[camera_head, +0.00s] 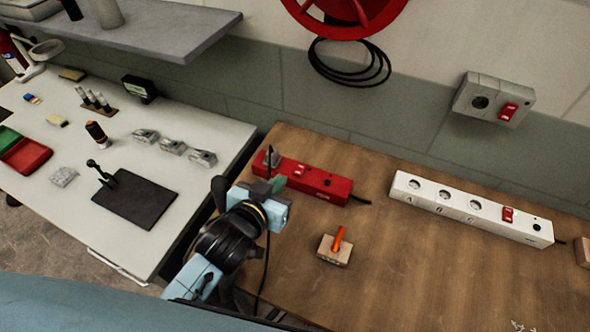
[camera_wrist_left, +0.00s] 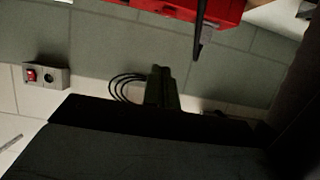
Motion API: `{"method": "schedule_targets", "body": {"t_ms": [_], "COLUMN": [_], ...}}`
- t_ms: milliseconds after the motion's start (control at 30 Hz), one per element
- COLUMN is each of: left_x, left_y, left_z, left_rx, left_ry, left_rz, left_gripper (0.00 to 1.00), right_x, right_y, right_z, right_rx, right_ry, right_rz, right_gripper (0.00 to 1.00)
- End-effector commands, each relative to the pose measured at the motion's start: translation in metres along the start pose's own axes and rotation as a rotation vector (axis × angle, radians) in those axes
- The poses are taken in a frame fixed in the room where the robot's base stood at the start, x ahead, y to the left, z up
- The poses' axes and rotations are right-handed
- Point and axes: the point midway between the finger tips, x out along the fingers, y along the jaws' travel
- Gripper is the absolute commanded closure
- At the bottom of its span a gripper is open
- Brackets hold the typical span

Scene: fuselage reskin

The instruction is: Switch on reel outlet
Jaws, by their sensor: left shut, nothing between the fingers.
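A red cable reel (camera_head: 345,12) is on the wall at the top of the head view, cut by the frame edge. Black cable loops (camera_head: 350,72) hang below it. A red outlet strip (camera_head: 325,183) with a red switch (camera_head: 299,170) lies on the wooden bench, a dark plug at its left end. My left gripper (camera_head: 276,184) is at the strip's front left, partly overlapping it; I cannot tell whether they touch. In the left wrist view my left gripper (camera_wrist_left: 160,85) is shut and empty, and the red strip (camera_wrist_left: 212,8) shows at the top. My right gripper is not in view.
A white outlet strip (camera_head: 460,206) with a red switch lies to the right. A wall socket (camera_head: 494,98) with a red switch is above it. A wooden block with an orange peg (camera_head: 335,249) stands in front. The white table (camera_head: 200,165) at left holds several small items.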

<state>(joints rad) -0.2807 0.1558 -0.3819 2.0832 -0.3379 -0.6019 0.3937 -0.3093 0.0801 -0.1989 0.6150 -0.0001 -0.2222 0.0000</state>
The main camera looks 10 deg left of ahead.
Motion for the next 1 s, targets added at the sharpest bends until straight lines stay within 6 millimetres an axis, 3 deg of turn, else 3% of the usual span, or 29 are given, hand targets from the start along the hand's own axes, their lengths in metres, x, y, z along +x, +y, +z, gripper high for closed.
{"method": "schedule_targets", "body": {"t_ms": [100,267,433,700,800,1000], "left_x": [0.004,0.022,0.056,0.104,0.105,0.109], "left_y": [0.000,0.000,0.000,0.000,0.000,0.000], "left_z": [0.000,-0.001,-0.001,-0.001,0.021,0.037], "left_rx": [0.000,0.001,0.001,0.001,0.000,-0.001], "left_ry": [0.000,0.001,0.001,0.001,-0.006,-0.002], "left_rz": [0.000,0.000,-0.001,-0.001,-0.001,0.001], "left_gripper": [1.00,1.00,1.00,1.00,1.00,1.00], "right_x": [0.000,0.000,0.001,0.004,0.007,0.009], "right_y": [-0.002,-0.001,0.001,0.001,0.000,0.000], "right_z": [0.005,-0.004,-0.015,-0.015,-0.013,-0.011], "right_rx": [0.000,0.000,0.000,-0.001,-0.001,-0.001], "right_ry": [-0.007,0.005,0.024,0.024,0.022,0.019], "right_rz": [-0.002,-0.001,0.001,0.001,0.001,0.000], "right_gripper": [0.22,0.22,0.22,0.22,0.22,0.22]}}
